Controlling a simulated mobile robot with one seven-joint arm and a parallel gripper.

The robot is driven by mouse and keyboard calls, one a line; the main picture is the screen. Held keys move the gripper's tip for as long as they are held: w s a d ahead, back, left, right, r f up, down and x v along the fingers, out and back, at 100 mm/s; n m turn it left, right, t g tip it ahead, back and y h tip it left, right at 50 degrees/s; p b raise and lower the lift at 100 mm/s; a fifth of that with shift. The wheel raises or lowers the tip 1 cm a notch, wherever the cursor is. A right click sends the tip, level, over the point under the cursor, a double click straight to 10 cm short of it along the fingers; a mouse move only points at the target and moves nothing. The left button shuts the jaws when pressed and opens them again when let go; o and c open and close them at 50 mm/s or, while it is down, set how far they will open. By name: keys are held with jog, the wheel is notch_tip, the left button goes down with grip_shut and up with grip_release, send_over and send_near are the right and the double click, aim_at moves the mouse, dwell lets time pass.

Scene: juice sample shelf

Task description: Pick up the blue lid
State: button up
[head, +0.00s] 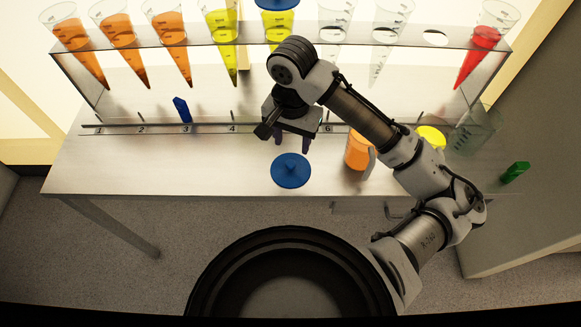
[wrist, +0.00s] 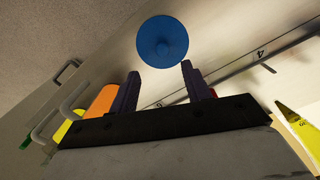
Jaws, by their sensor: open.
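The blue lid (head: 291,171) is a round disc with a small raised knob in its middle. It lies flat on the steel counter (head: 110,175) near the front edge, and nothing covers it. My gripper (head: 292,143) is open and empty, just behind the lid in the head view and apart from it. In the wrist view the lid (wrist: 163,42) shows whole, beyond the tips of the two dark fingers (wrist: 160,73). A second blue disc (head: 277,3) sits on a yellow cone at the top edge of the head view.
A rack (head: 145,42) holds several cones of orange, yellow and red juice at the back. A blue piece (head: 182,110) is by mark 3.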

jog(key=f, duration=0.9)
jog(key=shift+w+a+f+b, duration=0.15)
jog(key=shift+w+f+b, duration=0.05)
jog(key=shift+f+b, duration=0.15)
grip_shut()
